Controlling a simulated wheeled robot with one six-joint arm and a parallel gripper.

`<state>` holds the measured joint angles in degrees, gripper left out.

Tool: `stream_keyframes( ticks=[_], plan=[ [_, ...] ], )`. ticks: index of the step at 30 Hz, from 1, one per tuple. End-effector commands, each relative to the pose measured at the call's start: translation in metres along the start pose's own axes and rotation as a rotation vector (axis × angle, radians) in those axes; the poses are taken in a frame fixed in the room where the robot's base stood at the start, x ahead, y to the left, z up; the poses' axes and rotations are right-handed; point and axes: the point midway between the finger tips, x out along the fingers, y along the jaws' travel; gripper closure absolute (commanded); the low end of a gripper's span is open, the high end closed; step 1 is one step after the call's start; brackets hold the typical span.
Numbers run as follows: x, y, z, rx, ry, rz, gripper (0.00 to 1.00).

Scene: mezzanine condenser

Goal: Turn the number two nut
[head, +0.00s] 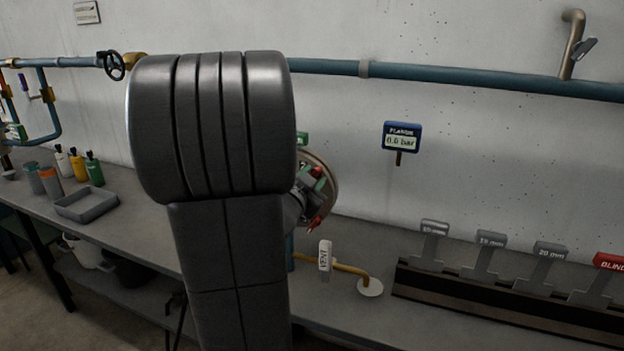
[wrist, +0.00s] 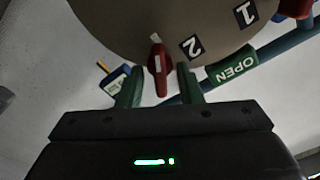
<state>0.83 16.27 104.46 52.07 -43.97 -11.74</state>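The round beige flange (wrist: 125,25) fills the top of the wrist view, with black labels 1 (wrist: 245,13) and 2 (wrist: 192,47). A red nut (wrist: 157,68) with a pale mark sits at its rim beside label 2; I take it as the number two nut. My gripper (wrist: 159,88) is open, its green fingers on either side of this nut with gaps showing. Another red part (wrist: 295,8) is by label 1. In the head view my arm hides much of the flange (head: 332,190) and most of my gripper.
A green OPEN tag (wrist: 232,65) hangs on the blue pipe right of the fingers. In the head view, a gauge (head: 401,136) reads 0.0 bar. A VENT handle (head: 325,256) and a rack (head: 480,290) of plates stand on the bench. A grey tray (head: 86,207) is left.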

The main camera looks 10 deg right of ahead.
Motion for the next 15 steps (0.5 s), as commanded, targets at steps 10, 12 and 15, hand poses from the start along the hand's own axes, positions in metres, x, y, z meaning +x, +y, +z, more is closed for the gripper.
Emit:
stream_keyframes(
  ticks=[10,12,15],
  plan=[
    [-0.003,0.0,0.0,-0.001,0.0,-0.001,0.66],
    [-0.009,-0.001,0.0,0.0,0.0,-0.002,0.66],
    [-0.023,-0.001,0.0,0.0,0.001,-0.003,0.66]
  ],
)
